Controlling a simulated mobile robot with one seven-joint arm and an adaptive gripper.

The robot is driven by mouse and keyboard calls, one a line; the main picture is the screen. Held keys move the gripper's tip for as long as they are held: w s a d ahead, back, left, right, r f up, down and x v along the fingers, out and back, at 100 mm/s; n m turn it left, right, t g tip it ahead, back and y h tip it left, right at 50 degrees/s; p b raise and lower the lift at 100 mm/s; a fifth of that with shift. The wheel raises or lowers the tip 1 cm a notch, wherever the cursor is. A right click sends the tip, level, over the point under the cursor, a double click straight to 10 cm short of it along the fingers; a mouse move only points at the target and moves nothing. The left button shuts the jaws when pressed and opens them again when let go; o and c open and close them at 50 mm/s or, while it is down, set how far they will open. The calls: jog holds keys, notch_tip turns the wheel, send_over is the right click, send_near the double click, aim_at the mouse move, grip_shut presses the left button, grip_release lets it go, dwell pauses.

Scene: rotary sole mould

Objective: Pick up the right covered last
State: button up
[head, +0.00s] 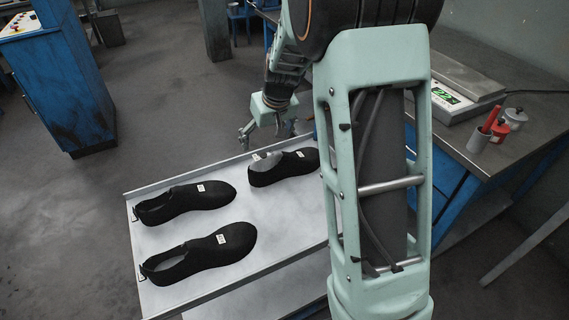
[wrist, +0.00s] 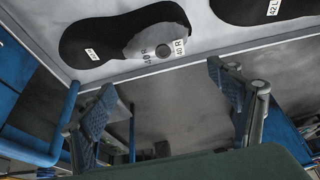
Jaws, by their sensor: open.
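A black covered last (head: 285,169) lies at the far right of the white-topped tray, partly hidden behind my arm in the head view. It has a pale grey top at its heel end. In the wrist view this covered last (wrist: 95,36) shows at upper left, with a "40 R" tag on the grey part and a small label towards the toe. My gripper (head: 268,131) is just beyond the tray's far edge in the head view. In the wrist view my gripper (wrist: 160,78) has its two fingers wide apart, with nothing between them, and the last lies apart from them.
Two more black covered lasts (head: 188,202) (head: 205,254) lie on the left of the tray (head: 150,292). One labelled "42 L" (wrist: 250,10) shows in the wrist view. A workbench (head: 510,145) with a scale stands right; a blue cabinet (head: 62,85) stands left.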

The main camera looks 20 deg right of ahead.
aim_at(265, 152)
jog(key=x, duration=0.6)
jog(key=shift+s+f, duration=0.1)
jog(key=shift+f, duration=0.2)
